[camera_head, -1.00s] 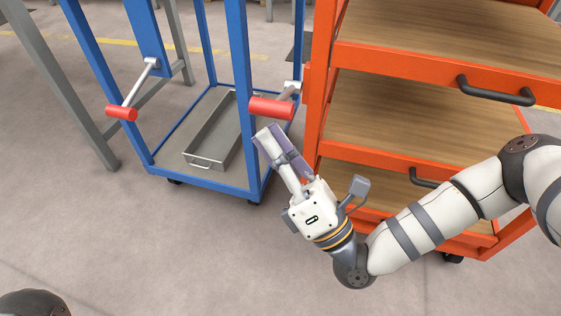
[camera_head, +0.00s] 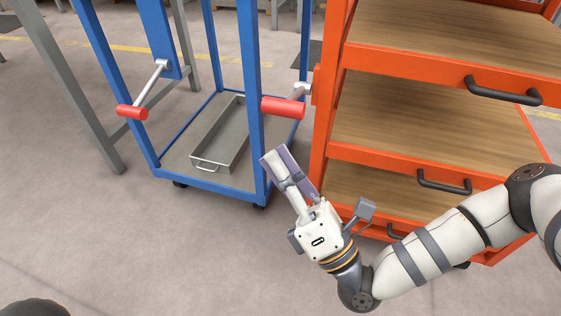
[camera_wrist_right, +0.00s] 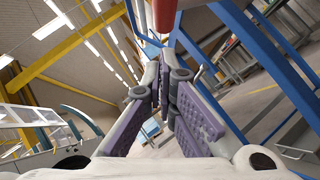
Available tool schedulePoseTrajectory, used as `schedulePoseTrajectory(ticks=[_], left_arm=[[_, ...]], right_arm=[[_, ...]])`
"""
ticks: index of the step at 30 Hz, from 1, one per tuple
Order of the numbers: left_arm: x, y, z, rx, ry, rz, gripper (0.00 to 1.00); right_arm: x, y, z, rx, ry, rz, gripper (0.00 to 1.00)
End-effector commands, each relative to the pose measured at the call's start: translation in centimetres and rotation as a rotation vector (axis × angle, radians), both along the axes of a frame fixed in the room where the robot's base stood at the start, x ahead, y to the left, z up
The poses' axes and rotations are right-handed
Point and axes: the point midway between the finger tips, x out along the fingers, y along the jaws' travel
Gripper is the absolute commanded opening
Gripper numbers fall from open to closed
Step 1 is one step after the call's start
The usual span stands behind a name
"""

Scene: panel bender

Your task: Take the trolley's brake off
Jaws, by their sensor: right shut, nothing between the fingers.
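The orange shelf trolley (camera_head: 318,140) stands at the right in the head view. A lever with a red grip (camera_head: 284,107) and a pale bracket sits by its left post; the grip also shows at the top of the right wrist view (camera_wrist_right: 164,14). A second red-gripped lever (camera_head: 132,112) is on the blue frame. I cannot tell which lever is the brake. My right gripper (camera_head: 275,157) is shut and empty, below the nearer red grip and apart from it, in front of the blue post. My left gripper is out of view.
The blue wheeled frame (camera_head: 215,182) stands close left of the orange trolley, with a grey metal tray (camera_head: 222,135) on its base. Black handles (camera_head: 503,90) stick out from the orange shelves. A grey post (camera_head: 75,95) stands at left. The floor in front is clear.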

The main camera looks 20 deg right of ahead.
Motion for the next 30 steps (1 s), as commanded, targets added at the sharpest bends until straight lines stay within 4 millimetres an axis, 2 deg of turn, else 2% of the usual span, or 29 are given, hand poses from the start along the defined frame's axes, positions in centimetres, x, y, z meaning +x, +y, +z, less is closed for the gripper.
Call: schedulePoseTrajectory(ticks=[1,6,12,18,30], left_arm=[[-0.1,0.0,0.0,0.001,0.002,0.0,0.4],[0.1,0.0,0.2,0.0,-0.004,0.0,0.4],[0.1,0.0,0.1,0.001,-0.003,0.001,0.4],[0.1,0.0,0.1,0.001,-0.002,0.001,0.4],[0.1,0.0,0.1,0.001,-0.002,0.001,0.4]], right_arm=[[-1.0,-0.5,-1.1,-0.002,0.008,-0.002,0.0],[-4.0,-2.1,-3.3,-0.003,0.006,-0.001,0.0],[-6.4,-3.3,-5.3,-0.003,0.003,0.0,0.0],[-7.2,-3.7,-5.8,-0.001,0.002,0.001,0.0],[-7.2,-3.7,-5.8,-0.005,0.003,0.002,0.0]])
